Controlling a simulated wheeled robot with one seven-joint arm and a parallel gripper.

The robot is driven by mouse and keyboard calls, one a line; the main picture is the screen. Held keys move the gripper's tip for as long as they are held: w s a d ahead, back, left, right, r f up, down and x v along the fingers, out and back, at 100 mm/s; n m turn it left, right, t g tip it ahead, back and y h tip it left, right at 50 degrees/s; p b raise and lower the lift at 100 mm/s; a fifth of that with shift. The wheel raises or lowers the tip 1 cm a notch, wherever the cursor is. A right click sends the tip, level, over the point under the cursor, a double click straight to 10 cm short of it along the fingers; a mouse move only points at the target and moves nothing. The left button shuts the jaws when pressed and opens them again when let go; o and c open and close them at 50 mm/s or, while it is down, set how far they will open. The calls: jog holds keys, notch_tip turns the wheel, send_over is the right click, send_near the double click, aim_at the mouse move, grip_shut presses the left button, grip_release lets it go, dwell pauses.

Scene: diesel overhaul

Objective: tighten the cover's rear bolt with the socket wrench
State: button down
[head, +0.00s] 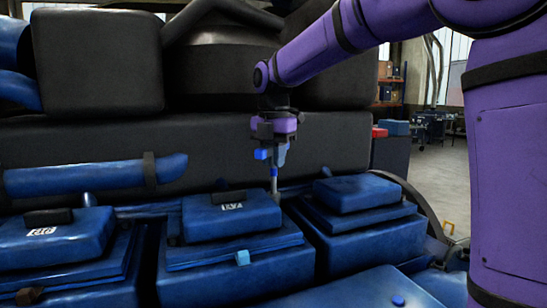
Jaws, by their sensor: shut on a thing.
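My gripper (272,152) points down in the head view, over the rear right of the middle blue cover (232,217). It is shut on the socket wrench (274,183), which hangs upright with a blue upper part and a slim pale shaft. The wrench's lower end is at the cover's rear right edge. The rear bolt is not distinguishable there, so I cannot tell whether the socket sits on it. A light blue bolt-like piece (242,257) shows at the front edge of the middle cover.
Similar blue covers stand at left (52,236) and right (350,193). A dark engine wall (205,140) and a blue pipe (95,175) rise close behind. A blue surface with a small round knob (398,300) lies in front. Open floor (442,165) shows at right.

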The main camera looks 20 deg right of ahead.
aim_at(273, 145)
jog(key=shift+r, duration=0.15)
jog(key=shift+r, duration=1.65)
jog(key=shift+r, duration=3)
jog(key=shift+s, duration=0.1)
jog(key=s, duration=0.7)
